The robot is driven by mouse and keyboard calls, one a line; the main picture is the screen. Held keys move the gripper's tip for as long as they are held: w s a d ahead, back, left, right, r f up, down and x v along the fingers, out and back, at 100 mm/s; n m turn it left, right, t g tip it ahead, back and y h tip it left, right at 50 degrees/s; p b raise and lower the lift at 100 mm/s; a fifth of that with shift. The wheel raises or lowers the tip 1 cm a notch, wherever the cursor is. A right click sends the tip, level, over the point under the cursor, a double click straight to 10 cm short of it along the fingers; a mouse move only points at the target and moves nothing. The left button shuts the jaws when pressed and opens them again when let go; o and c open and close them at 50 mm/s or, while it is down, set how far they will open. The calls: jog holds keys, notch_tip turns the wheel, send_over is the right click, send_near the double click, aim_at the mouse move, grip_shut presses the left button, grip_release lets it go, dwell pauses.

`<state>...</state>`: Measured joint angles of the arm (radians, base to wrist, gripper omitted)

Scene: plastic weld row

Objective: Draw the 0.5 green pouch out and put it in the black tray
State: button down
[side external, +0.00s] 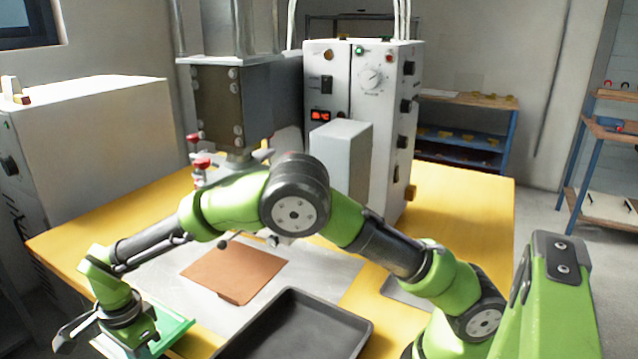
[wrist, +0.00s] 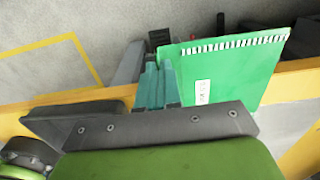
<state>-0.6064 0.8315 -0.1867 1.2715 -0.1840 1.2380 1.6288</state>
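In the side view, my gripper (side external: 105,325) is at the lower left, beside the green pouch (side external: 172,332) at the table's near edge; the fingertips are hard to see there. The black tray (side external: 352,338) lies to the right of the pouch, its floor bare where visible.
A brown sheet (side external: 235,272) lies on the pale plate behind the tray. A welding machine (side external: 385,130) stands at the back of the yellow table (side external: 470,205), and a white cabinet (side external: 95,130) stands at the left. My arm spans the space above the sheet.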

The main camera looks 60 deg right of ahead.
jog(key=shift+a+f, duration=0.25)
jog(key=shift+a, duration=0.85)
jog(key=a, duration=1.3)
jog(key=shift+d, duration=0.15)
